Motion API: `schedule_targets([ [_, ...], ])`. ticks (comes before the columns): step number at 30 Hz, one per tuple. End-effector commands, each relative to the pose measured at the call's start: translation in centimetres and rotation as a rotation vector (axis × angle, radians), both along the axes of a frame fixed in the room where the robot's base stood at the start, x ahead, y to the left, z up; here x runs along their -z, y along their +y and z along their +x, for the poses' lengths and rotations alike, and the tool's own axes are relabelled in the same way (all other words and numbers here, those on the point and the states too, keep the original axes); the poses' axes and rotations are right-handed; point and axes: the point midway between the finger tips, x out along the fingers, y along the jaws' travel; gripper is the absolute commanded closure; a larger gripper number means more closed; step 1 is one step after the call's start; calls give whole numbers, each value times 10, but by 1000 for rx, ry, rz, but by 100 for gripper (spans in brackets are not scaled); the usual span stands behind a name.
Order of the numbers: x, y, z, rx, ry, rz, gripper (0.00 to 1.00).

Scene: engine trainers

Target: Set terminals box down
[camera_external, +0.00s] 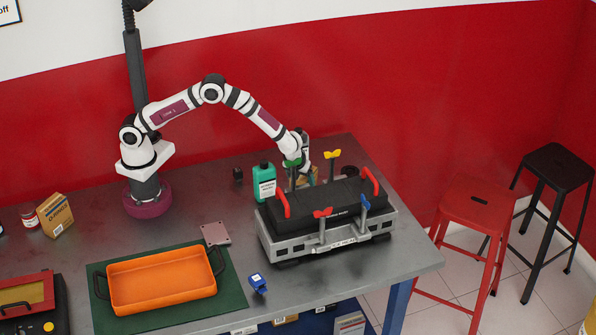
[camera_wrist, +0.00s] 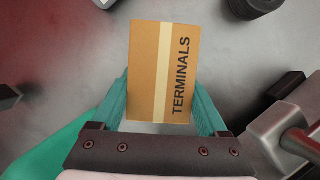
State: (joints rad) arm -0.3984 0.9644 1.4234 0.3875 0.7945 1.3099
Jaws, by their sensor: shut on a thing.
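The terminals box (camera_wrist: 146,70) is a brown carton with a pale tape strip and the word TERMINALS, seen from above in the wrist view. My gripper (camera_wrist: 161,98) is shut on it, with one teal finger on each side. In the external view my gripper (camera_external: 303,168) points down behind the engine trainer, near the back edge of the table. Only a small brown part of the box (camera_external: 314,173) shows there; the rest is hidden. I cannot tell whether the box touches the tabletop.
The black and grey engine trainer (camera_external: 325,215), with red handles and coloured levers, stands just in front of my gripper. A green bottle (camera_external: 264,183) is close on the left. An orange tray (camera_external: 161,283) lies on a green mat (camera_external: 232,297) at the front left.

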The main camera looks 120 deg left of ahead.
Motion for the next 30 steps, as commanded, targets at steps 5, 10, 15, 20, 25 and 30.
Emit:
schedule_targets([
  [5, 2, 0, 0, 0, 0, 0, 94],
  [10, 2, 0, 0, 0, 0, 0, 0],
  [15, 2, 0, 0, 0, 0, 0, 0],
  [20, -17, -6, 1, 1, -3, 1, 0],
  [25, -63, -25, 1, 2, -5, 1, 0],
  [30, -98, -40, 1, 1, -3, 1, 0],
])
